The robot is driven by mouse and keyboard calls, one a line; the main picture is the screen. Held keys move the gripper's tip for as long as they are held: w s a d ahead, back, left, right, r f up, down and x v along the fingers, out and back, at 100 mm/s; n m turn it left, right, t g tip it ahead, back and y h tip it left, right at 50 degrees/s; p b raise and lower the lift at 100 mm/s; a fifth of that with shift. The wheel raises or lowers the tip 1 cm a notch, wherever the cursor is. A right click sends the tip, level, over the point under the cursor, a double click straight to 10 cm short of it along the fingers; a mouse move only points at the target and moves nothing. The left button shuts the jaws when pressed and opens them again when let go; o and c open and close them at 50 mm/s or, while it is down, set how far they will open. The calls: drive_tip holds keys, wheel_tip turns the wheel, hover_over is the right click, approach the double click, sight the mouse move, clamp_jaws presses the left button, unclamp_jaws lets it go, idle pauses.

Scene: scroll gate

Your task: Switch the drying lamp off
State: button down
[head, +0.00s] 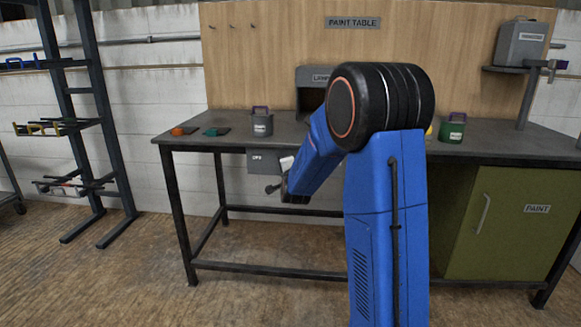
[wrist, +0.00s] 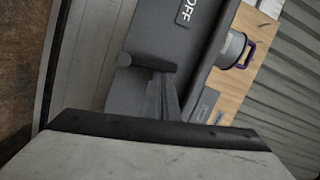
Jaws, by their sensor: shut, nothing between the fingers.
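The grey switch box (head: 264,165) hangs under the front edge of the paint table, with an OFF label on its left part. In the wrist view the OFF label (wrist: 190,10) shows near the top. A dark lever with a rounded handle (wrist: 148,62) sticks out from the box; its end also shows in the head view (head: 271,189). My gripper (head: 290,195) is shut and empty, low in front of the box, close to the lever. I cannot tell whether they touch. The grey housing marked LAMP (head: 312,76) stands on the table, partly hidden behind my arm.
The paint table (head: 190,138) carries a grey tub (head: 262,124), an orange item (head: 180,131), a green item (head: 212,132) and a green tub (head: 452,130). A green paint cabinet (head: 500,235) is at the lower right. A dark rack (head: 93,100) stands left. Floor before the table is clear.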

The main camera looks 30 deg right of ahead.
drive_tip(key=shift+w+a+n+g, duration=0.15)
drive_tip(key=shift+w+a+n, duration=0.2)
drive_tip(key=shift+a+n, duration=0.2)
drive_tip(key=shift+w+a+n+g, duration=0.15)
drive_tip(key=shift+w+a+n, duration=0.2)
drive_tip(key=shift+a+n, duration=0.15)
drive_tip(key=shift+w+a, duration=0.1)
drive_tip(key=shift+a, duration=0.05)
